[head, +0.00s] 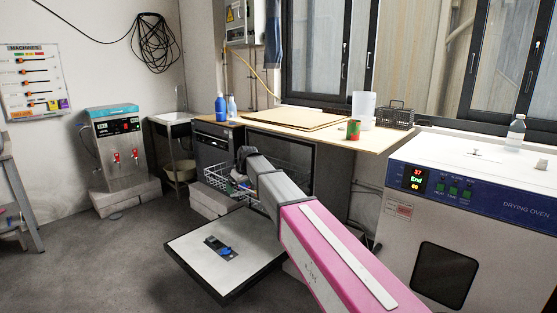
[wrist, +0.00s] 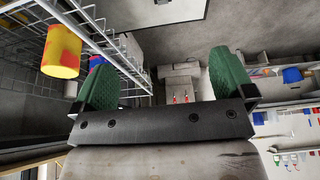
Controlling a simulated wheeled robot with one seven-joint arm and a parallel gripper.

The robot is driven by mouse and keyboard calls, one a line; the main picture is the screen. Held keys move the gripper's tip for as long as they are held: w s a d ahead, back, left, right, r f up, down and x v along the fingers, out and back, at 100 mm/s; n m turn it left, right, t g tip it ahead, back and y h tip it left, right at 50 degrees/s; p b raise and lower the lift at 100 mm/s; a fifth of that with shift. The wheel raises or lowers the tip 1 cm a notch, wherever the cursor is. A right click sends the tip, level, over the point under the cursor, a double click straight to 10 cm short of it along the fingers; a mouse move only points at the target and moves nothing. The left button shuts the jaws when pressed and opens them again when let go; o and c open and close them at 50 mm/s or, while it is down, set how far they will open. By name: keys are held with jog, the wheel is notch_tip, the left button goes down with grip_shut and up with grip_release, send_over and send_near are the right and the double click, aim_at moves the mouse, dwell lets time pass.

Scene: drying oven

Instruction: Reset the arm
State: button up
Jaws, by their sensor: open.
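My arm reaches from the lower right toward the open dishwasher in the head view. My gripper (head: 243,156) is a small dark shape at its far end, by the wire dish rack (head: 222,180). In the wrist view my gripper (wrist: 163,72) has its two green-padded fingers wide apart, with nothing between them. The wire rack (wrist: 112,50) runs close beside the left finger. A yellow and red cup (wrist: 60,52) sits at the rack, to the left of that finger and apart from it.
The lowered dishwasher door (head: 195,245) lies under my arm. The drying oven (head: 400,235) stands at right. A wooden counter (head: 370,138) holds a red and green can (head: 353,130) and a wire basket (head: 395,116). A water boiler (head: 117,150) stands at left. The floor at front left is clear.

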jog(key=s+d+f+m+g+h, duration=0.1)
jog(key=s+d+f+m, duration=0.2)
jog(key=s+d+f, duration=0.4)
jog(key=s+d+f+m+g+h, duration=0.1)
jog(key=s+d+f+m, duration=0.2)
jog(key=s+d+f, duration=0.4)
jog(key=s+d+f+m+g+h, duration=0.1)
jog(key=s+d+f+m, duration=0.2)
jog(key=s+d+f, duration=0.4)
jog(key=s+d, duration=0.5)
jog(key=d, duration=0.2)
jog(key=s+d, duration=0.4)
jog(key=d, duration=0.4)
jog(key=shift+s+d+m, duration=0.25)
jog(key=shift+s+m, duration=0.05)
jog(key=shift+s, duration=0.05)
